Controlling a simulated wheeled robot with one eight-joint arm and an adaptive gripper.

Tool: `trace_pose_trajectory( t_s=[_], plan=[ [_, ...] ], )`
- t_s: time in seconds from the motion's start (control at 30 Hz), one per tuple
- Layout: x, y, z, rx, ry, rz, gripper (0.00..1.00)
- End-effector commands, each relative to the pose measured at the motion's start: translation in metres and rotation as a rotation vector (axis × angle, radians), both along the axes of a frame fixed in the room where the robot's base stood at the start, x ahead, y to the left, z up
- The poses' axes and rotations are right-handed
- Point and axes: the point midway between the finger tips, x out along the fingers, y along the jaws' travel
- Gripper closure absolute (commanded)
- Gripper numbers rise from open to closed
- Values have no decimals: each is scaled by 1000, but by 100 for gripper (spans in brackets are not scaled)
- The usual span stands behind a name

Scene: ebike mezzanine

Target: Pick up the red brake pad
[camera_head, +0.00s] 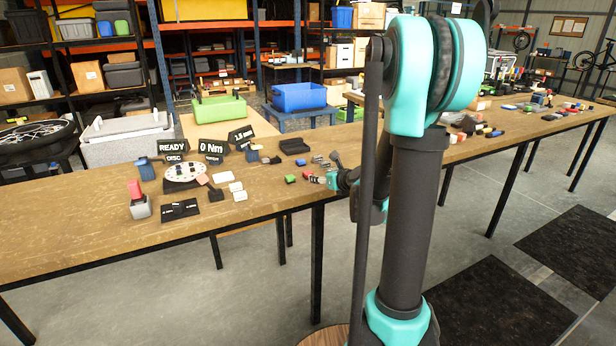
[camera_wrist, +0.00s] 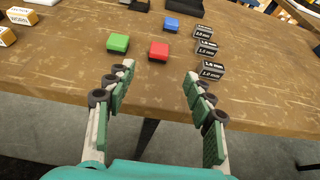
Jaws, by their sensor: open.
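The red brake pad (camera_wrist: 158,50) is a small red block lying flat on the wooden table, near its front edge in the wrist view. A green block (camera_wrist: 118,42) lies to its left and a blue block (camera_wrist: 171,24) lies behind it. My gripper (camera_wrist: 159,74) is open and empty. Its two fingers are spread wide, with the red pad beyond the fingertips and roughly midway between them, not touched. In the head view my gripper (camera_head: 326,180) is small and low at the table's front edge, close to the green block (camera_head: 290,178).
Dark blocks labelled in mm (camera_wrist: 211,70) stand in a row just right of the red pad, near the right finger. White-and-orange boxes (camera_wrist: 22,16) sit at the left. Bare wood (camera_wrist: 60,70) is clear left of the gripper. A display reading READY (camera_head: 172,147) stands farther left.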

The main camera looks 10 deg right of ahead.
Motion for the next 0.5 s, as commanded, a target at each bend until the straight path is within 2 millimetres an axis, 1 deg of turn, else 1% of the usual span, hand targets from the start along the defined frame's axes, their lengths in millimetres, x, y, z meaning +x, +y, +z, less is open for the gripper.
trace_pose_trajectory(
  t_s=[0.03,0.2,0.3,0.5],
  plan=[
    [8,3,-3,0,0,2,47],
    [28,9,-12,-1,0,1,47],
    [36,12,-16,-1,0,1,47],
    [44,15,-19,-1,0,1,47]
  ],
)
